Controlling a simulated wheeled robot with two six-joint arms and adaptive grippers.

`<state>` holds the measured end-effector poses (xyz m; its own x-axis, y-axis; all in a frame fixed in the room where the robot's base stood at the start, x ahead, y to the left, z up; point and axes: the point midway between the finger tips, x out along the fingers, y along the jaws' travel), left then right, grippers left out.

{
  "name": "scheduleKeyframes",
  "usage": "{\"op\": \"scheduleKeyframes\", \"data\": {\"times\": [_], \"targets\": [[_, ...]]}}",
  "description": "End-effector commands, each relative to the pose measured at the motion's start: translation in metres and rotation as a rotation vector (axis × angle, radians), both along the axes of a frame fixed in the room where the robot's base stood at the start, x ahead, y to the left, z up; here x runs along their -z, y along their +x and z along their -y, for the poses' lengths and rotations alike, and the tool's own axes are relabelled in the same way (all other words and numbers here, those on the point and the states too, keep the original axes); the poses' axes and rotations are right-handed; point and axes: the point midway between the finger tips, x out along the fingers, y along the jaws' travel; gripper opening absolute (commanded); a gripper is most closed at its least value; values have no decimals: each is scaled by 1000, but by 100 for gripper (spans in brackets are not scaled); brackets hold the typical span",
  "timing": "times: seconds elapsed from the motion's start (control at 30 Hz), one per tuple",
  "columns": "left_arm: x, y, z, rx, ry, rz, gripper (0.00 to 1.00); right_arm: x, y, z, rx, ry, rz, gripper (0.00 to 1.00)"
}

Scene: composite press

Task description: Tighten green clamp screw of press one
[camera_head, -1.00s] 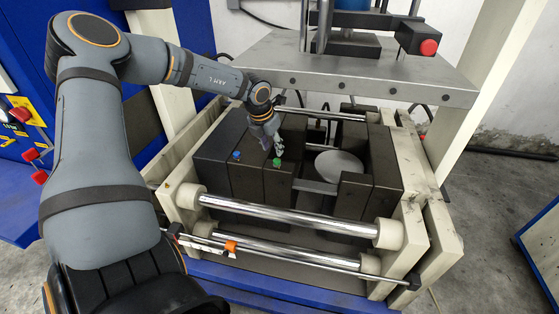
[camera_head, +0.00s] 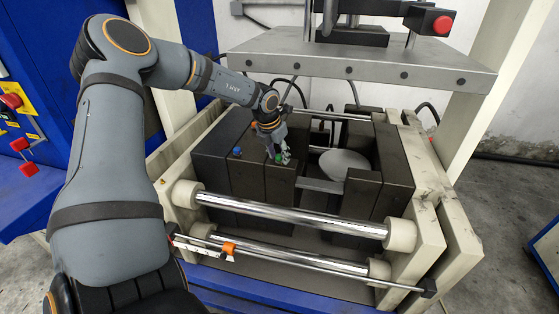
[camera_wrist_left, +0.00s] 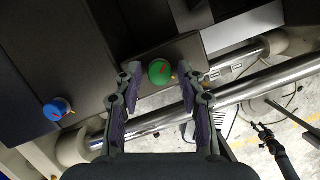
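The green clamp screw (camera_wrist_left: 159,72) is a round green knob with a red mark, on top of a dark block (camera_wrist_left: 150,50) of the press. In the left wrist view my left gripper (camera_wrist_left: 160,82) is open, with one finger on each side of the green knob and no clear contact. In the head view the left gripper (camera_head: 278,152) points down at the green screw (camera_head: 278,159), partly covering it. A blue clamp screw (camera_wrist_left: 57,109) sits to the left; it also shows in the head view (camera_head: 236,152). My right gripper is not in view.
A grey press plate (camera_head: 360,62) overhangs the far side of the blocks. Chrome rods (camera_head: 290,216) cross the front of the press. A red button (camera_head: 442,25) is at the upper right. Blue cabinets flank the press on the left.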

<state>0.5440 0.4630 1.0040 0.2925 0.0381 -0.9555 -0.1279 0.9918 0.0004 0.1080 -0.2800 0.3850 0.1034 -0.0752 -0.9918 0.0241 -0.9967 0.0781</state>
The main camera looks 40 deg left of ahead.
Motion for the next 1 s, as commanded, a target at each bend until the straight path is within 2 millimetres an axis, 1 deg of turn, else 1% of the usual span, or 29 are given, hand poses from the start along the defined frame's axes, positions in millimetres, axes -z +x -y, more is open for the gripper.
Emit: {"op": "scheduleKeyframes", "data": {"times": [0.17,0.43,0.7,0.77,0.8,0.83,0.9,1.0], "targets": [[-3,0,0,0,0,1,40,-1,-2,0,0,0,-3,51],[-24,0,0,0,0,1,40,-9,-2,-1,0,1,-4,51],[-23,0,0,-3,0,0,40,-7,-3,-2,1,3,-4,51],[-17,0,1,-38,1,2,40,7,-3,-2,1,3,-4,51],[-12,1,1,-88,3,5,40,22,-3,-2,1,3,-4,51],[-11,1,1,-127,4,5,40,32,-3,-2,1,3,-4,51],[-12,1,1,-216,5,4,40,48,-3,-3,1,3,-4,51],[-13,1,2,-334,4,4,40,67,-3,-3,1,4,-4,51]]}}
